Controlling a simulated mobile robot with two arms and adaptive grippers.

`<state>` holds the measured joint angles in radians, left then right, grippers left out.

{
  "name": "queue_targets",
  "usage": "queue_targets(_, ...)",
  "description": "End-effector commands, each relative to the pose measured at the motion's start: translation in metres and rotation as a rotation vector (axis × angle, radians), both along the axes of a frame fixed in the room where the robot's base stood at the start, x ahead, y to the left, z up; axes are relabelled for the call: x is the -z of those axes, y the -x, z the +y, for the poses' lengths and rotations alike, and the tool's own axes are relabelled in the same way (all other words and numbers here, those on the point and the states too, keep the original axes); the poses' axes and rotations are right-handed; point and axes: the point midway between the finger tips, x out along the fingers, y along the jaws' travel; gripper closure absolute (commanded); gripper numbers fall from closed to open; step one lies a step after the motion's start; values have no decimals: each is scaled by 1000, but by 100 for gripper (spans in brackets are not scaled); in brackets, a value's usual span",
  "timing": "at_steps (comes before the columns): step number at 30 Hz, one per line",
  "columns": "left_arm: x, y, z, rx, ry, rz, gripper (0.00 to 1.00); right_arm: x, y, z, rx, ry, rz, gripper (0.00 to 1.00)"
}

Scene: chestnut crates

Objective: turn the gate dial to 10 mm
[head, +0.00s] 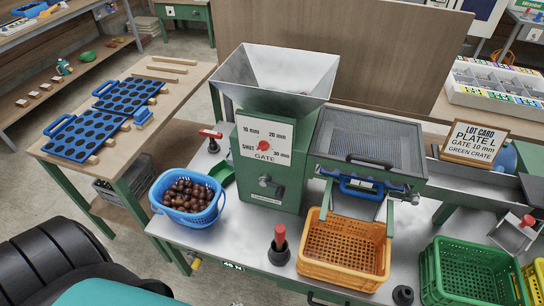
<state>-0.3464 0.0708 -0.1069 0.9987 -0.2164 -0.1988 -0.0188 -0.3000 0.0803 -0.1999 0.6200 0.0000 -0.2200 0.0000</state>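The gate dial (263,145) is a small red knob on a white plate on the front of the green hopper machine (287,185). The plate reads SHUT at left, 10 mm at upper left, 20 mm at upper right and 30 mm at lower right, with GATE below the knob. The knob is too small to tell which mark it points to. A grey metal hopper (275,80) sits on top, and a dark crank handle (270,186) is below the dial. Neither of my grippers is in view.
A blue basket of chestnuts (187,221) stands left of the machine. An orange crate (309,266) and a green crate (436,270) are at right. A red-topped post (279,245) stands in front. A lot card (474,142) reads plate L, gate 10 mm, green crate.

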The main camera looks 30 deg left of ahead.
Motion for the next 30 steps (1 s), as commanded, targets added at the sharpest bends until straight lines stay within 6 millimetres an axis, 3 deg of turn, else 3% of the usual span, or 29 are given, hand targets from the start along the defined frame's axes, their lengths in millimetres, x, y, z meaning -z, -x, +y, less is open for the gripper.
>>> queue_targets(5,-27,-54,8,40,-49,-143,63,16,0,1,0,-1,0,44)
queue_targets(11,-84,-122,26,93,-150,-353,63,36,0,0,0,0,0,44)
queue_targets(14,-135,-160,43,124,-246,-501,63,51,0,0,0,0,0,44)
queue_targets(18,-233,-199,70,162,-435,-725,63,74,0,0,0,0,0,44)
queue_targets(21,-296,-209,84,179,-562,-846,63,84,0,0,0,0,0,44)
queue_targets(24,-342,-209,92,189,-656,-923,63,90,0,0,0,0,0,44)
queue_targets(27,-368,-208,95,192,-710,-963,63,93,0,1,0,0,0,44)
queue_targets(30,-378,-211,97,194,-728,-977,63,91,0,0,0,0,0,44)
